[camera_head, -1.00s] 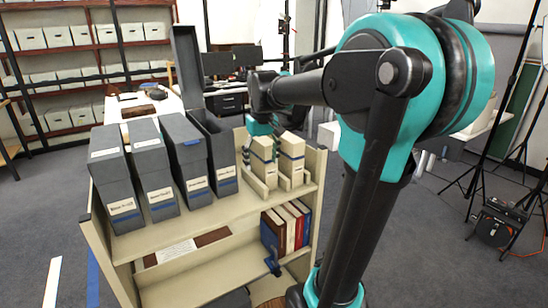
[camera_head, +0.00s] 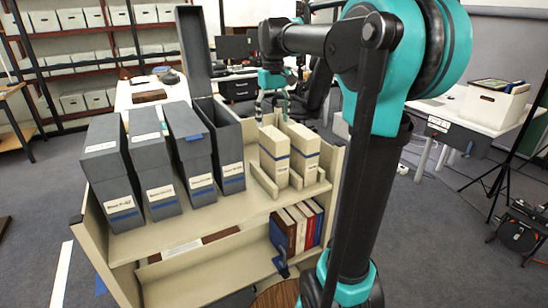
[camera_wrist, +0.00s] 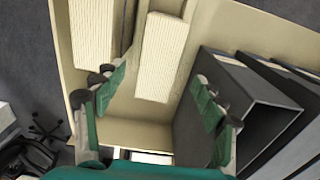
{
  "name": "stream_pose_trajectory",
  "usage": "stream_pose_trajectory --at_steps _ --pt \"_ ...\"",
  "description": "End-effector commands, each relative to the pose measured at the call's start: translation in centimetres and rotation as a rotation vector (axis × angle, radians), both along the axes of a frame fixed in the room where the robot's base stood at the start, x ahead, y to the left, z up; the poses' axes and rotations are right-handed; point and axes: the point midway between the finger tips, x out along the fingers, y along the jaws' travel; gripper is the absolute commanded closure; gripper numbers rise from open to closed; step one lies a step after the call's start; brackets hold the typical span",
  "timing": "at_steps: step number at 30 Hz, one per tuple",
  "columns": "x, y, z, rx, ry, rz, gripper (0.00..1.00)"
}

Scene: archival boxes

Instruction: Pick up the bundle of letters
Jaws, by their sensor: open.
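Two cream blocks with blue bands stand upright on the cart's top shelf; they look like bundles of letters. The left block (camera_head: 274,158) and right block (camera_head: 303,153) sit between low cream dividers. In the wrist view their ribbed tops show as one block (camera_wrist: 165,50) near the middle and another (camera_wrist: 97,30) to its left. My gripper (camera_head: 272,108) is open and empty, above and behind the blocks in the head view. In the wrist view its two fingers (camera_wrist: 152,85) are spread, below the blocks' tops in the picture. I cannot tell the exact height gap.
Several grey archival boxes (camera_head: 155,165) stand left of the blocks; the nearest one (camera_head: 222,140) has its lid raised, open on top. Books (camera_head: 300,225) stand on the lower shelf. The cart's cream side wall (camera_head: 335,165) lies right of the blocks. A desk and chair (camera_head: 318,90) are behind.

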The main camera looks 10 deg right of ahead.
Motion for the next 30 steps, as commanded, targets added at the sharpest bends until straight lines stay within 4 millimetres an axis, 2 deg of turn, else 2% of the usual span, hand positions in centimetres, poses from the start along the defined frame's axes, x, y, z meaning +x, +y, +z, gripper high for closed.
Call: stream_pose_trajectory --at_steps 6,12,20,30 --pt "0.0 0.0 -4.5 0.0 0.0 0.0 0.29" --pt "0.1 0.0 -7.8 0.0 -0.001 -0.001 0.29" --pt "0.1 0.0 -9.6 0.0 -0.001 -0.001 0.29" --pt "0.3 -0.1 -13.8 0.0 -0.001 -0.001 0.29"
